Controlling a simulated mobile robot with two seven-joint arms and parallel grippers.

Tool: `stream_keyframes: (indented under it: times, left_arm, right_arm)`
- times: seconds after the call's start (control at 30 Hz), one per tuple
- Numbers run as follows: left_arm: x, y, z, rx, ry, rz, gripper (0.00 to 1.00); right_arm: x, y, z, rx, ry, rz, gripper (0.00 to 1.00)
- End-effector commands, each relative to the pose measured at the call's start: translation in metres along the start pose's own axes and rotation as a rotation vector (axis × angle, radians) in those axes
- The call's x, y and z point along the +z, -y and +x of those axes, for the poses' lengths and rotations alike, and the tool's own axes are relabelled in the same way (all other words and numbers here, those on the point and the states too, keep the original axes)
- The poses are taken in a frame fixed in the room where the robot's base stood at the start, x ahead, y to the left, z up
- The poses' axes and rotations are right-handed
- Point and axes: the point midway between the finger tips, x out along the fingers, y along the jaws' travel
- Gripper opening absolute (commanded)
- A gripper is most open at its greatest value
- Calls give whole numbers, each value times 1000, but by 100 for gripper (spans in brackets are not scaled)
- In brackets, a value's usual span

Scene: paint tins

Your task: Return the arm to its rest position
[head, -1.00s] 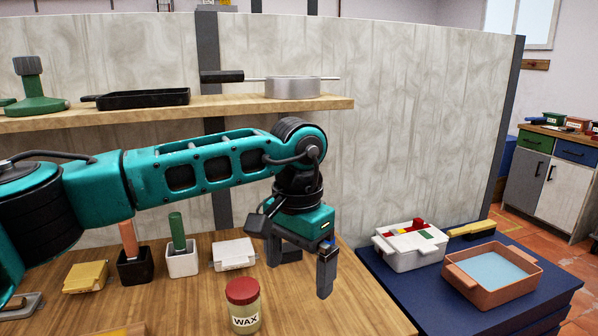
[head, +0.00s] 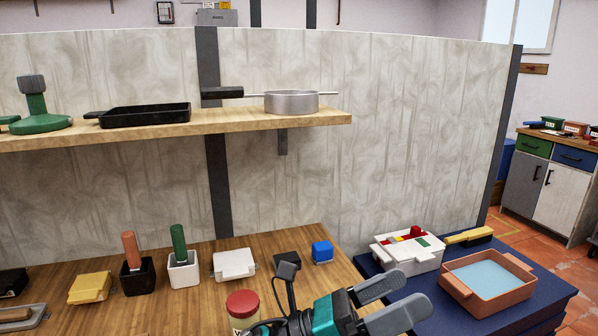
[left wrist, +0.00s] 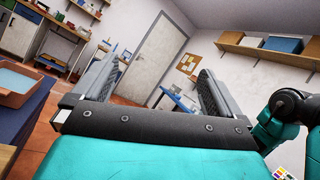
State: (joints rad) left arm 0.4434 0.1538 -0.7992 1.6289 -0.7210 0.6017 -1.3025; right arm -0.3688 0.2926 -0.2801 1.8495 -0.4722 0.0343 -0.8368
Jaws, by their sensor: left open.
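My left gripper (head: 392,303) is at the bottom of the head view, past the wooden table's right edge and in front of the blue surface. Its two grey fingers are apart and point right. In the left wrist view the fingers (left wrist: 152,88) stand wide apart with nothing between them, facing the room and a door. Most of my left arm is below the head view's lower edge. My right gripper is not seen in the head view.
The wooden table (head: 205,315) holds a red-lidded jar (head: 243,308), a blue block (head: 322,251) and a white box (head: 234,264). A white container (head: 408,252) and a water-filled terracotta tray (head: 487,285) stand right. A shelf (head: 230,122) holds pans.

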Motion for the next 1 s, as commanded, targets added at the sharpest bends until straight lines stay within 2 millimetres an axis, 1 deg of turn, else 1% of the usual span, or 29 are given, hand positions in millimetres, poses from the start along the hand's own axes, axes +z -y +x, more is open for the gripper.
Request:
stream_keyframes:
  times: [0.03,0.07,0.1,0.17,0.2,0.27,0.3,0.33,0.37,0.4,0.47,0.5,0.57,0.6,0.63,0.7,0.8,0.9,1.0]
  left_arm:
    - [5,-11,-16,91,93,-170,100]
    - [8,-18,-27,139,149,-268,100]
    - [9,-29,-43,203,225,-400,100]
    - [9,-44,-70,293,345,-596,100]
    - [6,-53,-91,350,429,-724,100]
    - [-1,-64,-124,429,561,-913,100]
    - [-8,-70,-148,478,654,-1036,100]
    - [-15,-74,-166,514,725,-1126,100]
    - [-22,-76,-184,547,799,-1213,100]
    - [-34,-77,-210,590,903,-1328,100]
    - [-53,-75,-249,646,1066,-1490,100]
    - [-66,-71,-274,679,1177,-1588,100]
    - [-86,-61,-309,719,1343,-1715,100]
    - [-98,-53,-330,738,1447,-1786,100]
    - [-107,-47,-343,750,1521,-1833,100]
    - [-124,-32,-369,768,1671,-1914,100]
    - [-140,-16,-393,779,1823,-1983,100]
    - [-147,-8,-404,781,1898,-2013,100]
    - [-149,-6,-407,780,1918,-2020,100]
  right_arm:
    - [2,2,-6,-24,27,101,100]
    - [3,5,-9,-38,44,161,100]
    - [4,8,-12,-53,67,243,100]
    - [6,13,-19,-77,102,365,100]
    - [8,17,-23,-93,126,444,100]
    - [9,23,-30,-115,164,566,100]
    - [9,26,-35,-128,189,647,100]
    - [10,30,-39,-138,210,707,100]
    - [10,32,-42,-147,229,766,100]
    - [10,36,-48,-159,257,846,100]
    - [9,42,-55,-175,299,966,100]
    - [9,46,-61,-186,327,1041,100]
    - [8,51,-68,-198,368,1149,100]
    - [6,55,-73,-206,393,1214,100]
    - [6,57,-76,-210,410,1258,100]
    - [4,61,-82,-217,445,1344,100]
    - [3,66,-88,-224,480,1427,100]
    - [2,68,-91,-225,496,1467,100]
    - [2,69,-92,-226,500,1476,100]
